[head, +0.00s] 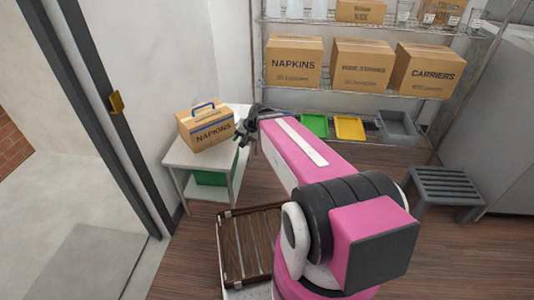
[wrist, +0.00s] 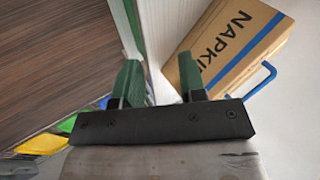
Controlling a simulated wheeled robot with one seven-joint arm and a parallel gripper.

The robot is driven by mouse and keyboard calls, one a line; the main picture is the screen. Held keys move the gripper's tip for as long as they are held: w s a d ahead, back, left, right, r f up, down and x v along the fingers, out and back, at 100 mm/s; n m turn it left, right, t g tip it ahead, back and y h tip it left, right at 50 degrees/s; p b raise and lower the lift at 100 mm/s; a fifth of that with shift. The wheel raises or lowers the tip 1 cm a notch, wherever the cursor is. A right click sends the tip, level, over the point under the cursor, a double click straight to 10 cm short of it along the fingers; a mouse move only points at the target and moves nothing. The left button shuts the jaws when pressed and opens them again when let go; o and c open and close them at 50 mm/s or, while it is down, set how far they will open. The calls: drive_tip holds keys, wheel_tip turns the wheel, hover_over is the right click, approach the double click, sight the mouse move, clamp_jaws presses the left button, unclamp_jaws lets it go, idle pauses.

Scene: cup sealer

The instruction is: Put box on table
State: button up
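A cardboard box (head: 206,126) marked "NAPKINS", with a blue stripe and a blue handle on top, sits on a small white table (head: 178,157) in the head view. In the wrist view the box (wrist: 228,40) shows at the upper right, tilted in the picture, with its blue handle at the right. My gripper (head: 243,130) is just right of the box in the head view. In the wrist view my gripper (wrist: 160,82) has its two green fingers apart with nothing between them. The box lies beyond the right finger; whether they touch is unclear.
A green bin (head: 212,178) sits under the table. A wire shelf behind holds more boxes, including a second "NAPKINS" box (head: 294,62), with green and yellow trays (head: 349,127) low down. A brown slatted rack (head: 247,245) and a grey stool (head: 445,186) stand on the floor.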

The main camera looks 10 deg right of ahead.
drive_tip(key=s+d+f+n+g+h, duration=0.2)
drive_tip(key=s+d+h, duration=0.3)
drive_tip(key=s+d, duration=0.4)
drive_tip(key=shift+s+d+f+n+g, duration=0.25)
drive_tip(key=shift+s+d+n+g, duration=0.2)
drive_tip(key=shift+g, duration=0.25)
drive_tip(key=shift+w, duration=0.1)
